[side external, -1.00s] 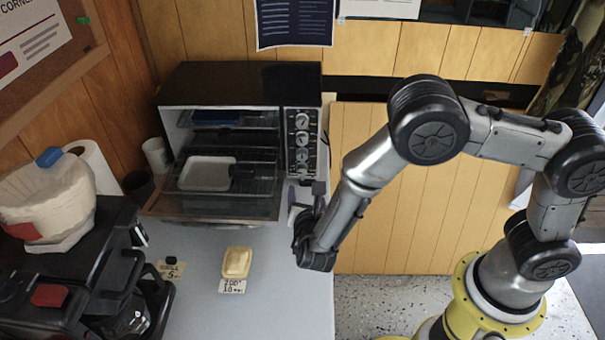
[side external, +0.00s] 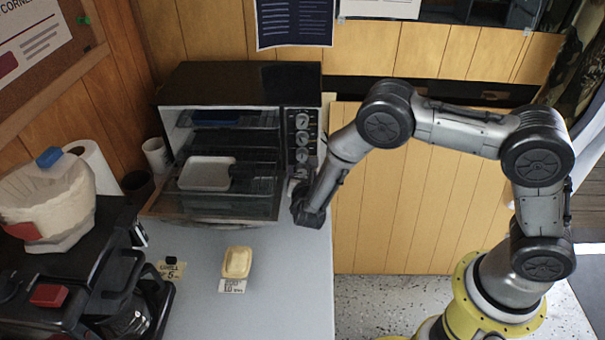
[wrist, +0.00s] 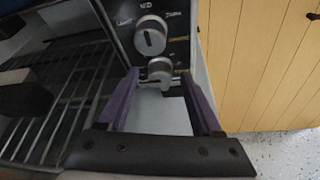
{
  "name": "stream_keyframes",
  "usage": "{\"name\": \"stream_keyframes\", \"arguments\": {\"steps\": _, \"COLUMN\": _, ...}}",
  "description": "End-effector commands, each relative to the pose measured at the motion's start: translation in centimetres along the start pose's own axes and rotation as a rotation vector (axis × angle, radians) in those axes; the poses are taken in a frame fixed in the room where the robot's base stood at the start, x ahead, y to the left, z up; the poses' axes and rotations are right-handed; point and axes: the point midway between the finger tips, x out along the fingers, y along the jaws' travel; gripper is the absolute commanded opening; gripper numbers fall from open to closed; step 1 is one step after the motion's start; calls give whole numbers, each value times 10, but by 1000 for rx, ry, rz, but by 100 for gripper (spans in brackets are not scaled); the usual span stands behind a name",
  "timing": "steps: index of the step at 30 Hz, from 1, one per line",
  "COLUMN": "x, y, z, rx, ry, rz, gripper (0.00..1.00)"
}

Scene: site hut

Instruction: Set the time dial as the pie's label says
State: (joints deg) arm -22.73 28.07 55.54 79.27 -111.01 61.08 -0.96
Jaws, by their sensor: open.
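The pie (side external: 237,262), a pale yellow block, sits on the counter with its label (side external: 232,286) in front. The label seems to read 200° and 10 min, in small blurred print. The oven (side external: 240,85) has a column of dials on its right panel (side external: 301,112). In the wrist view, an upper dial (wrist: 151,38) has light-to-dark wording around it. A lower dial (wrist: 160,70) lies between my gripper's (wrist: 160,77) fingertips; I cannot tell whether they touch it. My gripper is open, at the panel's lower end in the side view, where my wrist hides part of it.
A second card (side external: 172,270) reading grill, 5, lies left of the pie. A coffee machine (side external: 70,260) fills the left side. The counter's front right is clear.

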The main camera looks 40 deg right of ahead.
Motion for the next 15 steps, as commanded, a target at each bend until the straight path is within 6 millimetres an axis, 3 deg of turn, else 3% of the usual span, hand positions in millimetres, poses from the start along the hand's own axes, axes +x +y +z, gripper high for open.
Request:
{"name": "stream_keyframes", "arguments": {"steps": 5, "x": 0, "y": 0, "z": 0, "rx": 0, "ry": 0, "rz": 0, "gripper": 66}}
{"name": "stream_keyframes", "arguments": {"steps": 6, "x": 0, "y": 0, "z": 0, "rx": 0, "ry": 0, "rz": 0, "gripper": 63}}
{"name": "stream_keyframes", "arguments": {"steps": 15, "x": 0, "y": 0, "z": 0, "rx": 0, "ry": 0, "rz": 0, "gripper": 9}}
